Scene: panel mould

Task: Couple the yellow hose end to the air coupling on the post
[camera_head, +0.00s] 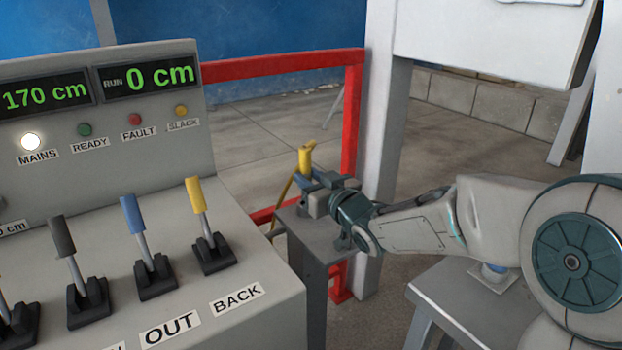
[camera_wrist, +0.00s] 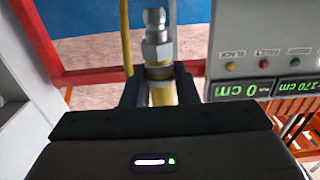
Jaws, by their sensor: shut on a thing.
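The yellow hose end (camera_head: 306,156) is in my gripper (camera_head: 313,183), above a grey stand. In the wrist view my gripper (camera_wrist: 160,88) has one finger on each side of the yellow hose end (camera_wrist: 158,72). A silver hex fitting with a narrower rounded tip sticks out past the fingers, and nothing touches the tip there. The yellow hose hangs down beside the stand in the head view. A pale grey post (camera_head: 380,140) stands behind and right of my gripper. I cannot make out the air coupling in either view.
A grey control console (camera_head: 150,240) with several levers and displays fills the left. A red rail frame (camera_head: 352,110) stands behind my gripper. The grey stand (camera_head: 318,245) is below it. A low grey bench (camera_head: 450,290) is at the lower right.

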